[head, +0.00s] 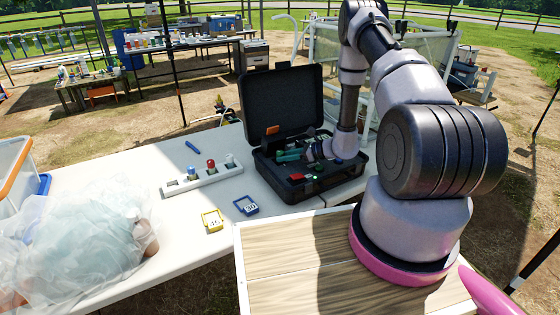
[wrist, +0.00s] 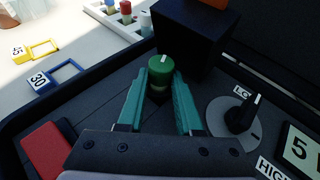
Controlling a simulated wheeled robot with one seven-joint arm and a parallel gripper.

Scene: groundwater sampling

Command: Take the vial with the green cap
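The vial with the green cap (wrist: 161,66) stands in the dark case, seen from above in the wrist view. A white mark shows on its cap, and its lower body is mostly hidden. My gripper (wrist: 161,80) has its two teal fingers on either side of the vial, their tips just below the cap. I cannot tell whether the fingers press on it or leave a thin gap. In the head view my gripper (head: 288,155) reaches down into the open case (head: 285,100), and the vial cannot be made out there.
A dark block (wrist: 195,40) stands just beyond the vial. A black dial (wrist: 238,115) is at right, a red piece (wrist: 48,150) at left. On the white table are a rack (head: 203,179) with several capped vials, a yellow frame (head: 212,220), a blue frame (head: 246,205) and a plastic bag (head: 75,235).

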